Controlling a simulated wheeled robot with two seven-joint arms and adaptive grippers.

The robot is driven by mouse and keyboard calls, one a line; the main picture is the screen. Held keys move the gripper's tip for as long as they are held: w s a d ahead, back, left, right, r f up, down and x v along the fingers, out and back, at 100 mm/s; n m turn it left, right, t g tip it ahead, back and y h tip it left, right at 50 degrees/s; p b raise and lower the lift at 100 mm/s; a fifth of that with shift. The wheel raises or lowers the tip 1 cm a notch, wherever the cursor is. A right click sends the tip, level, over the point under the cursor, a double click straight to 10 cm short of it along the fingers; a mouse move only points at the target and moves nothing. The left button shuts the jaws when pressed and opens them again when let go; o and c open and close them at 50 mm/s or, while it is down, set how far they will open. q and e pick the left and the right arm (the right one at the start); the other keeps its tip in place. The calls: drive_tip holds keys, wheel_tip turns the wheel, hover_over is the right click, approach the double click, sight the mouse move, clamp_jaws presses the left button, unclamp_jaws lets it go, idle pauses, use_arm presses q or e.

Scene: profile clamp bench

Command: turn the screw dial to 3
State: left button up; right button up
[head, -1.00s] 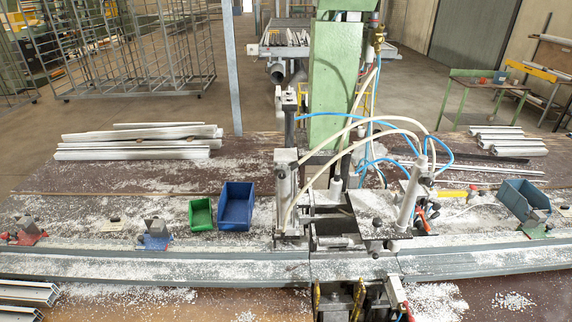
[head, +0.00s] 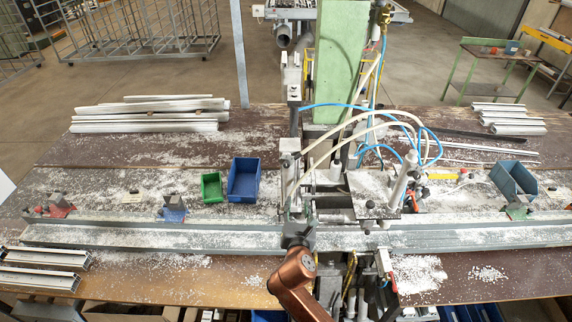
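My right gripper (head: 298,236) is a dark shape at the end of a copper-coloured arm that rises from the bottom edge. It is over the grey profile rail (head: 150,235), in front of the clamping machine (head: 333,205). Its fingers are too small and dark to tell open from shut, and I see nothing clearly held. I cannot make out a screw dial or its numbers; it may be too small or hidden among the machine parts. My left gripper is not in view.
A green bin (head: 212,187) and a blue bin (head: 243,180) stand left of the machine; another blue-grey bin (head: 513,180) is at right. Small red (head: 58,206), blue (head: 173,210) and green (head: 519,210) clamps sit along the rail. White hoses (head: 350,124) loop over the machine.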

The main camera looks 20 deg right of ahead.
sight(286, 166)
drive_tip(key=a+r+n+t, duration=0.2)
drive_tip(key=a+r+n, duration=0.25)
drive_tip(key=r, duration=0.55)
drive_tip(key=shift+n, duration=0.25)
drive_tip(key=x, duration=0.3)
drive_tip(key=p+x, duration=0.1)
drive_tip(key=x, duration=0.1)
drive_tip(key=p+x, duration=0.1)
drive_tip(key=x, duration=0.2)
drive_tip(key=shift+w+d+r, duration=0.2)
drive_tip(key=shift+d, duration=0.2)
drive_tip(key=shift+c, duration=0.2)
clamp_jaws()
